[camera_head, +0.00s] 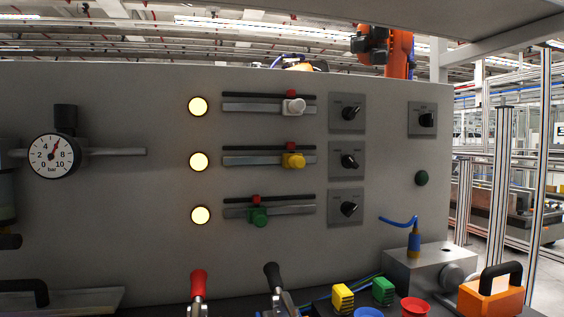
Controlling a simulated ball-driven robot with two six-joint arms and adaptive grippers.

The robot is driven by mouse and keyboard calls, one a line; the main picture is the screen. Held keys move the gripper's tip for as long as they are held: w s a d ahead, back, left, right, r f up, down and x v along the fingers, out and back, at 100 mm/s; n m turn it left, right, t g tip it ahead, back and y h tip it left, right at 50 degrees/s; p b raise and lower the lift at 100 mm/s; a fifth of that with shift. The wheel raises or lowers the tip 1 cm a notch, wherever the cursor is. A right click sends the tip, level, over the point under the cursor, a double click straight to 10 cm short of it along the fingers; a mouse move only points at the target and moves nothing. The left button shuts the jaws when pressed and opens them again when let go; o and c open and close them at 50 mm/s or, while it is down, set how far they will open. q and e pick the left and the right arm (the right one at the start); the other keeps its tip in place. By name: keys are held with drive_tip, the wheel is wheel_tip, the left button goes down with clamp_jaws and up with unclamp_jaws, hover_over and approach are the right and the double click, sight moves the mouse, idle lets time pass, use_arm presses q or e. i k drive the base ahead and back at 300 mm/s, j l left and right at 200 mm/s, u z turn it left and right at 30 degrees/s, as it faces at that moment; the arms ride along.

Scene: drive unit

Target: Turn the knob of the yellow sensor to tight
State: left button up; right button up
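The yellow sensor (293,160) sits near the right end of the middle rail on the grey panel. A small red part (292,148) shows just above it. To the right, in the same row, a black knob (349,161) is mounted on a square grey plate; its markings are too small to read. I cannot tell whether the yellow sensor is tight or loose. Neither of my grippers is in view.
A white sensor (293,106) sits on the rail above and a green sensor (257,217) on the rail below. A red-handled lever (199,284) and a black-handled lever (273,277) stand in front. An orange block (490,295) lies at lower right.

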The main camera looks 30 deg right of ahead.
sight(348, 161)
drive_tip(key=z, duration=1.2)
